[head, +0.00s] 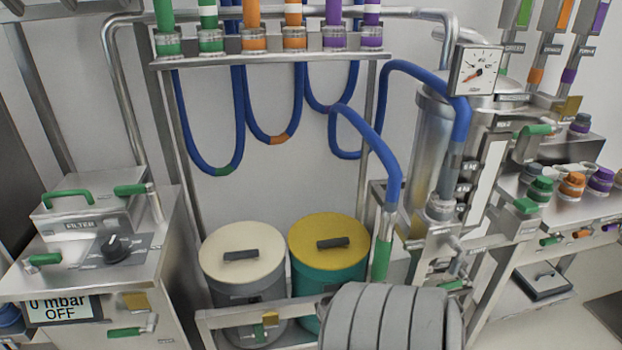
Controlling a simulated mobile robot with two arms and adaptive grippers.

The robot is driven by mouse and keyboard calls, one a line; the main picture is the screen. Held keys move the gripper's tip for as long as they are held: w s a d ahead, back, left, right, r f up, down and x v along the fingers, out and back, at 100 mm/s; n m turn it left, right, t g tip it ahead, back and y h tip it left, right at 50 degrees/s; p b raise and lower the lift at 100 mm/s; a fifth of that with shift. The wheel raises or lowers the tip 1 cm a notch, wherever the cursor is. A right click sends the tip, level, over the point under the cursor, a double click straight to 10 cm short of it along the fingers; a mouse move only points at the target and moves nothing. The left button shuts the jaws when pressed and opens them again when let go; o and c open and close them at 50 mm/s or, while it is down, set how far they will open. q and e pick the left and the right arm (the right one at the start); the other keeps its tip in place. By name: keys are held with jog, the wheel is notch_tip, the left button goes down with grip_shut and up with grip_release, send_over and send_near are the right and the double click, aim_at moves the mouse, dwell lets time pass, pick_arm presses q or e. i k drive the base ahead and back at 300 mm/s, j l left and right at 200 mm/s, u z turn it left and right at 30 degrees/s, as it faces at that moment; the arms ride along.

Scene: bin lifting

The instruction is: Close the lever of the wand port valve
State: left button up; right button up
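A blue hose (408,70) runs to a grey connector (451,165) at the front of a steel vessel (418,140). A wand with a green grip (382,259) hangs upright at the end of a blue hose, left of the vessel. Green valve levers show around the vessel: an upper right lever (538,130), a lower right lever (525,206) and a small low lever (453,285). I cannot tell which lever belongs to the wand port, as the labels are too small to read. Neither of my grippers is in view.
A grey ribbed object (388,318) covers the bottom centre. A cream-lidded bin (243,255) and a yellow-lidded bin (329,240) stand behind a low metal frame (214,318). The filter cabinet (85,265) is at left. A gauge (476,71) sits above the vessel.

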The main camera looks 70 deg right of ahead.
aim_at(457, 260)
jog(key=z, duration=3.1)
